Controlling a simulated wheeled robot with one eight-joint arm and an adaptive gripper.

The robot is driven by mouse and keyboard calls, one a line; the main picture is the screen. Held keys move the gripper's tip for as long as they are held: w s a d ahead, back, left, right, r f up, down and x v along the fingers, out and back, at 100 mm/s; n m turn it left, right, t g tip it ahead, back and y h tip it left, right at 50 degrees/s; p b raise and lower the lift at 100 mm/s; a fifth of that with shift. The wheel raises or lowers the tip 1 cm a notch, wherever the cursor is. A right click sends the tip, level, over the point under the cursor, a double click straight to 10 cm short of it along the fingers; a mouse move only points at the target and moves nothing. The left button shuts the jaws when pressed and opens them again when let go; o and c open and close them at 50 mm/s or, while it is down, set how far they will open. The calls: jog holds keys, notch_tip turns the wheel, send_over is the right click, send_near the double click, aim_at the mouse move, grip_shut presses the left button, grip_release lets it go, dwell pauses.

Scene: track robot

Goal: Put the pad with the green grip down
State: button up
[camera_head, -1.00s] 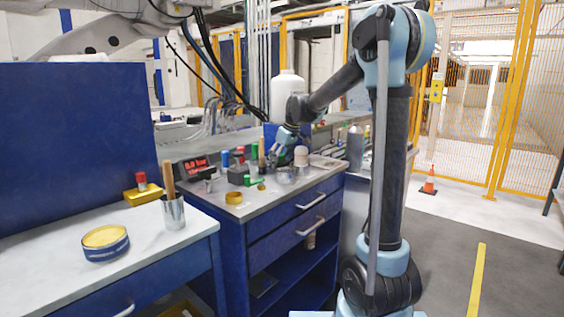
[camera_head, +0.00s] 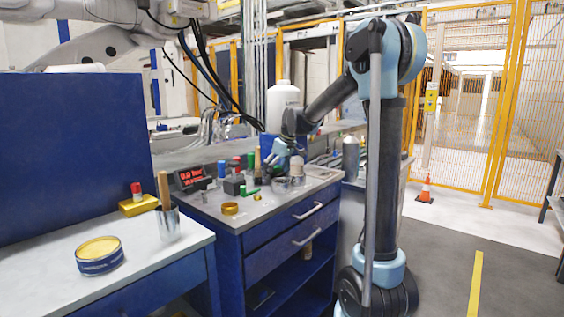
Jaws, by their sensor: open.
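My gripper (camera_head: 272,160) is at the end of my arm, low over the grey top of the blue drawer bench (camera_head: 262,211). It is open, and its fingers are small and partly lost among the items behind. A small green piece (camera_head: 249,191) lies on the bench top beside a dark grey block (camera_head: 234,185), below and left of my gripper. It may be the green grip; I cannot make out a pad under it. A clear glass dish (camera_head: 281,186) stands just below my gripper. I see nothing clearly held.
A red-lit display (camera_head: 191,178), a blue cylinder (camera_head: 221,169) and a yellow tin (camera_head: 230,208) stand on the bench. A large white bottle (camera_head: 283,105) rises behind. A white table (camera_head: 40,262) at left carries a tin (camera_head: 99,256) and a metal cup (camera_head: 167,226).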

jog(key=v, duration=1.8)
jog(key=s+d+f+m+h, duration=0.1)
jog(key=s+d+f+m, duration=0.2)
jog(key=s+d+f, duration=0.3)
jog(key=s+d+f+m+h, duration=0.1)
jog(key=s+d+f+m, duration=0.2)
jog(key=s+d+f, duration=0.4)
jog(key=s+d+f+m+h, duration=0.1)
jog(key=s+d+f+m, duration=0.3)
jog(key=s+f, duration=1.4)
jog(key=s+d, duration=0.3)
jog(key=s, duration=0.2)
jog(key=shift+s+g, duration=0.3)
jog(key=shift+s, duration=0.05)
jog(key=shift+f, duration=0.15)
jog(key=shift+w+a+f, duration=0.1)
jog(key=shift+w+f, duration=0.1)
jog(key=shift+w, duration=0.3)
jog(key=shift+c, duration=0.2)
